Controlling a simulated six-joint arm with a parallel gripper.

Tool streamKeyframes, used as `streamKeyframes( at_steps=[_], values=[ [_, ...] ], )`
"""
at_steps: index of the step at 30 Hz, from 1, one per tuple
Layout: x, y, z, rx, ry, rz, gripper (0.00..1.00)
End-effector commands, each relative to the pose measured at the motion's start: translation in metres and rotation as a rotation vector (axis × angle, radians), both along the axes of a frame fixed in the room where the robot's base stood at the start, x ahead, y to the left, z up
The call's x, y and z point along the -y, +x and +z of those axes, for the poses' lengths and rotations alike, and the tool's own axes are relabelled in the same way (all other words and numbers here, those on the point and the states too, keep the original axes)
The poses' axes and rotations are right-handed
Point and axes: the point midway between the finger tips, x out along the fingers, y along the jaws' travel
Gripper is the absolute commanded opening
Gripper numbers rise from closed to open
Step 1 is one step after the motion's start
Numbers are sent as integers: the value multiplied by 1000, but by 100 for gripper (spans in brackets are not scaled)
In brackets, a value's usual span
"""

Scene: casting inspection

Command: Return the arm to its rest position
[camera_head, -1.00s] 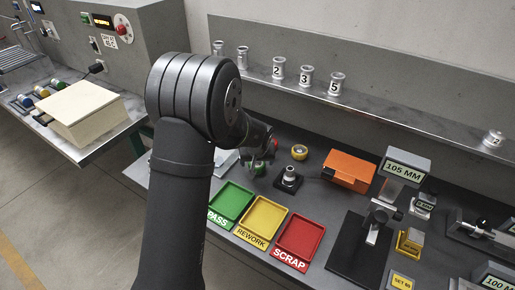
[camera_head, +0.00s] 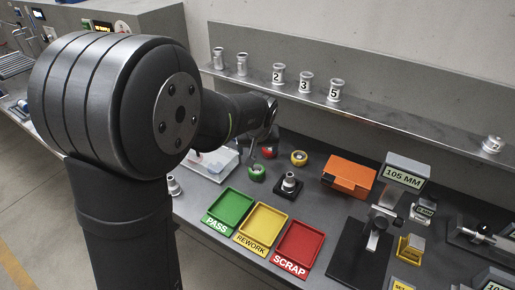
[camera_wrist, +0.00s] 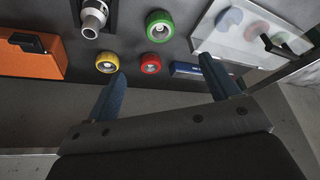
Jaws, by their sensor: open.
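My arm rises on the left of the head view, its large dark elbow close to the camera. The forearm reaches right, over the back of the bench. My gripper (camera_wrist: 162,82) shows in the wrist view with two blue fingers spread wide and nothing between them. In the head view its fingers are small and partly hidden, above the bench near the green ring (camera_head: 257,172). In the wrist view the green ring (camera_wrist: 159,26), red ring (camera_wrist: 151,63) and yellow ring (camera_wrist: 107,63) lie beyond the fingers, apart from them.
Green PASS (camera_head: 229,208), yellow REWORK (camera_head: 262,226) and red SCRAP (camera_head: 299,243) trays look empty. A metal casting stands on a black base (camera_head: 288,188). An orange case (camera_head: 349,174) and gauges stand right. A clear-lidded box (camera_head: 215,163) sits beneath the forearm. Numbered castings line the shelf (camera_head: 390,118).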

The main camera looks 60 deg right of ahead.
Motion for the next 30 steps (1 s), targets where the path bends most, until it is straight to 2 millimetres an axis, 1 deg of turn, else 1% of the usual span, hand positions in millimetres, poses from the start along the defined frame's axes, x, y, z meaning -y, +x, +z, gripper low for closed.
streamKeyframes(
  at_steps=[20, 23, 26, 30],
  values=[
    [1, 0, -2, -1, 1, 1, 80],
    [3, 2, -9, -1, 2, 1, 80],
    [7, 5, -22, -1, 3, 1, 80],
    [14, 10, -44, -1, 4, 3, 80]
  ],
)
